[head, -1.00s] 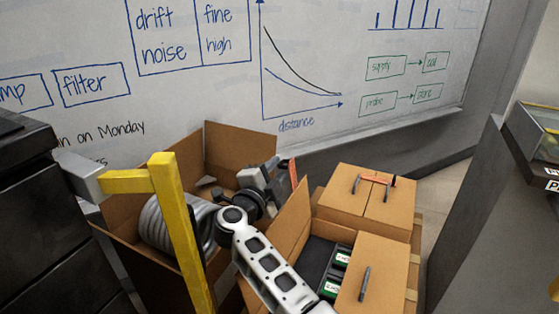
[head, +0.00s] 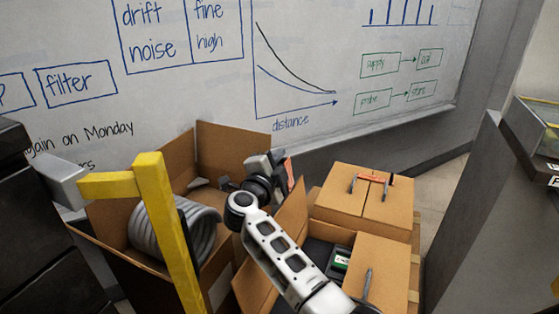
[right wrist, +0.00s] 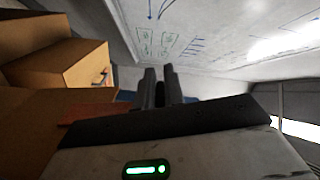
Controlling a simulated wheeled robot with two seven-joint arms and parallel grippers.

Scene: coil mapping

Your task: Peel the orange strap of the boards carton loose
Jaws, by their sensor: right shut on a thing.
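The open boards carton (head: 293,222) stands in the lower middle of the head view, its left flap upright and green boards (head: 340,263) inside. Its right flap (head: 375,277) carries a dark handle. My right gripper (head: 279,163) is above and behind the left flap, beside the coil carton. It is shut on an orange strap (head: 289,175), of which only a short piece shows. In the right wrist view the two dark fingers (right wrist: 160,87) are close together, and a reddish strip (right wrist: 85,112) lies left of them. My left gripper is out of view.
A closed carton (head: 343,202) with another orange strap (head: 376,180) stands behind right. The open coil carton (head: 228,150) holds a grey coil (head: 150,232) at left. A yellow post (head: 165,225) stands in front of it. A whiteboard (head: 340,40) is behind.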

